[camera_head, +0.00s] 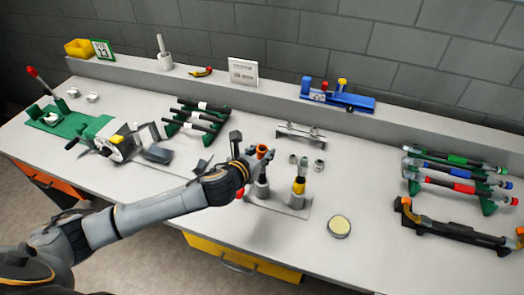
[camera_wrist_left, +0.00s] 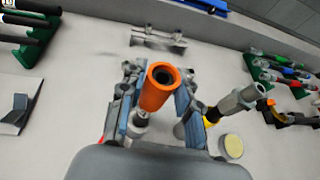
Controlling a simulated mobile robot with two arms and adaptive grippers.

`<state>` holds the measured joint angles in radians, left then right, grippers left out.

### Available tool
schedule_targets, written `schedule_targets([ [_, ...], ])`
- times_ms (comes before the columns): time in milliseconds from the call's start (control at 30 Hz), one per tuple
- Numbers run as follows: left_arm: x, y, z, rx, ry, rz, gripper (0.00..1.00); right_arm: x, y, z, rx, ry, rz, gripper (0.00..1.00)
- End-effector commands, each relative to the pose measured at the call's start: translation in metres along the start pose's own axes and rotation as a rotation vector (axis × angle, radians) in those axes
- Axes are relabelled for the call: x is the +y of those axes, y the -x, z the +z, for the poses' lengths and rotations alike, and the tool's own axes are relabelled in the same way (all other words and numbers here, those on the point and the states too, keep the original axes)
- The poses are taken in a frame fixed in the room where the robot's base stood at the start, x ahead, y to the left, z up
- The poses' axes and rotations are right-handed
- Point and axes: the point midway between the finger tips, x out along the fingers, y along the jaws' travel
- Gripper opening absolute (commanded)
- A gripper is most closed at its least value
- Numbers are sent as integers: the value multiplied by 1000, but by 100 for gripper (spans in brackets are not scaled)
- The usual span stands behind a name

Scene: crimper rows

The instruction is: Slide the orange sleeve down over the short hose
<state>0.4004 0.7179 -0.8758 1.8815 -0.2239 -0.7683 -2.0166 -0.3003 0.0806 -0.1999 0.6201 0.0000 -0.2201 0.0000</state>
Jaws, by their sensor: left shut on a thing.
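The orange sleeve (camera_head: 262,150) is held upright or nearly so in my left gripper (camera_head: 247,166). In the left wrist view the orange sleeve (camera_wrist_left: 156,92) sits between the two fingers, its open, dark-bored end facing the camera. A short dark hose (camera_head: 262,171) stands below it in a grey holder (camera_head: 261,189). Sleeve and hose look roughly in line. I cannot tell whether the sleeve's lower end is around the hose or just above it. My right gripper is out of view.
A second upright (camera_head: 298,187), grey on top with a yellow band, stands close right on the same grey plate (camera_head: 289,209). Two small metal fittings (camera_head: 319,166) lie behind it, and a round cream-topped tin (camera_head: 339,226) to the right. Racked hoses (camera_head: 450,175) stand far right.

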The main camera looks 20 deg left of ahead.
Motion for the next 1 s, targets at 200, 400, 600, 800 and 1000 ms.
schedule_targets([
  [200, 0, -2, -6, 1, 1, 0, 11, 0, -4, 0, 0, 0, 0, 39],
  [400, 0, -4, -11, 1, 1, 0, 11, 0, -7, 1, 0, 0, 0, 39],
  [600, 0, -6, -15, 0, 0, 1, 11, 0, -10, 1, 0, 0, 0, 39],
  [800, 0, -8, -20, 0, 0, 0, 11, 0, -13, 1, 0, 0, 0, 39],
  [1000, 0, -10, -25, 0, 0, 0, 11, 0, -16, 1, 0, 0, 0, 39],
])
